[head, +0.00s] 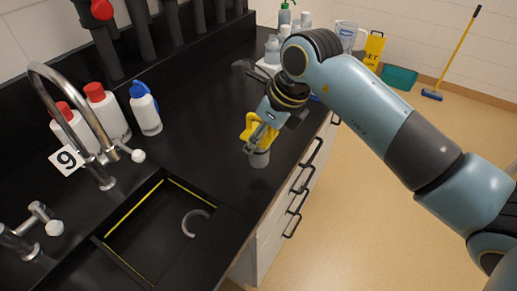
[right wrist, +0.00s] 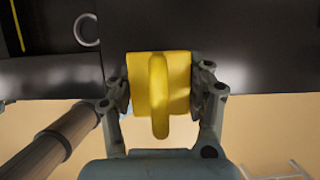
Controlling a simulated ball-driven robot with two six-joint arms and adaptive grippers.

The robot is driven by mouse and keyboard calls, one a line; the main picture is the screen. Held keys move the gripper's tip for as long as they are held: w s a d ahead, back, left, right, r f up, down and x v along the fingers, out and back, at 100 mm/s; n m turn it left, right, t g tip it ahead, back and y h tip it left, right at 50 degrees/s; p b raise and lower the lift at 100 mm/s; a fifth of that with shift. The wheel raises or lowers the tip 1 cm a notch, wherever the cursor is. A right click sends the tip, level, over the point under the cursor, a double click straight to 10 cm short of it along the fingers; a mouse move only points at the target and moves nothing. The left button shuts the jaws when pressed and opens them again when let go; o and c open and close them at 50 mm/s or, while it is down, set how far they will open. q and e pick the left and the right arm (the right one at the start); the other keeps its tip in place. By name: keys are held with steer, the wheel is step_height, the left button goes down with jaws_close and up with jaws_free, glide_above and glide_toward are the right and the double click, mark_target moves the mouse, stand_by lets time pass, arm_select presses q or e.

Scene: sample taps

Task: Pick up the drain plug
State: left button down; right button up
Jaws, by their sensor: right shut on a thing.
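The drain plug appears to be the yellow piece (head: 248,126) with a raised ridge, above the black counter near its front edge. In the right wrist view the yellow piece (right wrist: 145,85) sits between both fingers. My right gripper (head: 262,132) is shut on it, and it also shows in the right wrist view (right wrist: 160,90). My left gripper is not in view.
A black sink (head: 150,235) with yellow edge lines has a pale curved ring (head: 188,224) inside. A tall faucet (head: 95,165), red-capped bottles (head: 107,112) and a blue-capped bottle (head: 146,112) stand behind it. Drawer handles (head: 300,195) stick out below the counter edge.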

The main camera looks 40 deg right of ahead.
steer(key=s+d+r+b, duration=0.1)
steer(key=s+d+r, duration=0.5)
steer(key=s+d, duration=0.1)
steer(key=shift+s+d+r, duration=0.25)
steer(key=shift+s+d, duration=0.05)
steer(key=shift+s, duration=0.5)
